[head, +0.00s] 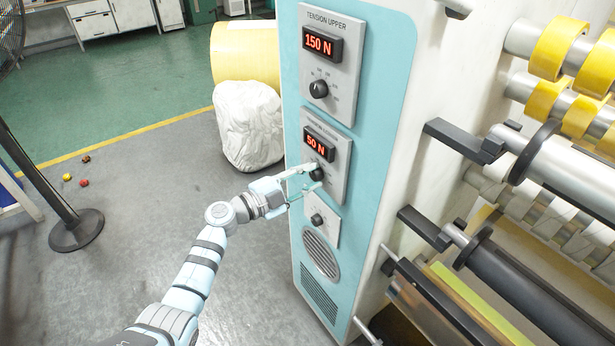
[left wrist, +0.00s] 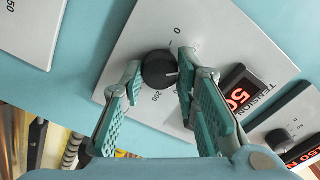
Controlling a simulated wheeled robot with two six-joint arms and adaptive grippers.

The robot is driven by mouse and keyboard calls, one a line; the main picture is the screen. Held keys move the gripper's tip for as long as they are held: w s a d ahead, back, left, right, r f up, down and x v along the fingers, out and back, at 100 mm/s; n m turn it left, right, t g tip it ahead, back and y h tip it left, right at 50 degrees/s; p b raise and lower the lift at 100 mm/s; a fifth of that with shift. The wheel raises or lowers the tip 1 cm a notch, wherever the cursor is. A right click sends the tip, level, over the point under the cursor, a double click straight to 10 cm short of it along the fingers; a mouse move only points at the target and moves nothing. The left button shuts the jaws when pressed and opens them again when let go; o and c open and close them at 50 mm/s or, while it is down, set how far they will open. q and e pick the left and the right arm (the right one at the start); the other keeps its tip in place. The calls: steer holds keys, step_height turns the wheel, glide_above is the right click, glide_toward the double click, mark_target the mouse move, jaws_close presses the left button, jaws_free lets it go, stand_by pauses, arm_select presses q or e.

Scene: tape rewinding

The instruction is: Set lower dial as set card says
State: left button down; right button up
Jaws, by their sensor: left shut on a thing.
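The lower dial (left wrist: 158,68) is a round black knob on a grey plate with a printed scale. In the left wrist view it sits between the two teal fingers of my left gripper (head: 313,178), which is shut on it. In the head view the fingers largely hide the dial. The red display (head: 317,144) above it reads 50 N; in the left wrist view the display (left wrist: 238,92) is partly cut by a finger. The upper dial (head: 318,89) sits under a display (head: 318,43) reading 150 N. I cannot make out a set card.
A smaller knob (head: 316,219) is on a plate below, above a round grille (head: 321,254). Rollers with yellow tape (head: 552,48) and black brackets (head: 452,142) stick out at the right. A white wrapped bundle (head: 248,125) stands behind on the floor.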

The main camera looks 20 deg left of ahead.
arm_select(q)
steer(key=shift+m, duration=2.2)
steer(key=c, duration=1.2)
jaws_free()
steer(key=shift+c, duration=0.2)
steer(key=v, duration=1.2)
